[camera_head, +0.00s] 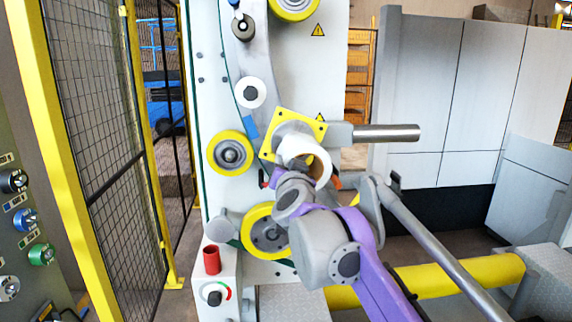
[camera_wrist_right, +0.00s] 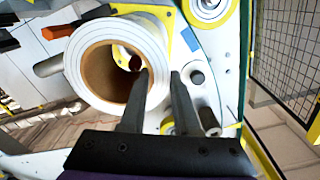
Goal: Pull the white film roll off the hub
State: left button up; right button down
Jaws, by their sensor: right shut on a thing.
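The white film roll (camera_head: 322,168) shows as a short white tube with a brown cardboard core, in front of the yellow square plate (camera_head: 318,127) of the hub. In the right wrist view the roll (camera_wrist_right: 75,68) faces me with its open end. My right gripper (camera_head: 279,178) is at the roll's near end. In the wrist view its fingers (camera_wrist_right: 162,76) straddle the roll's wall, one inside the core and one outside, shut on it. Part of the hub shows through the core; how far the roll sits on it I cannot tell. My left gripper is not in view.
A grey bar (camera_head: 386,133) sticks out to the right of the hub. Yellow-rimmed rollers (camera_head: 231,153) and a white roller (camera_head: 250,92) sit on the machine face. A red cylinder (camera_head: 212,260) stands below. A mesh fence (camera_head: 95,100) is at left, a yellow rail (camera_head: 455,275) at lower right.

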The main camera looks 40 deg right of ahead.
jog(key=shift+b+v, duration=0.7)
jog(key=shift+v, duration=1.8)
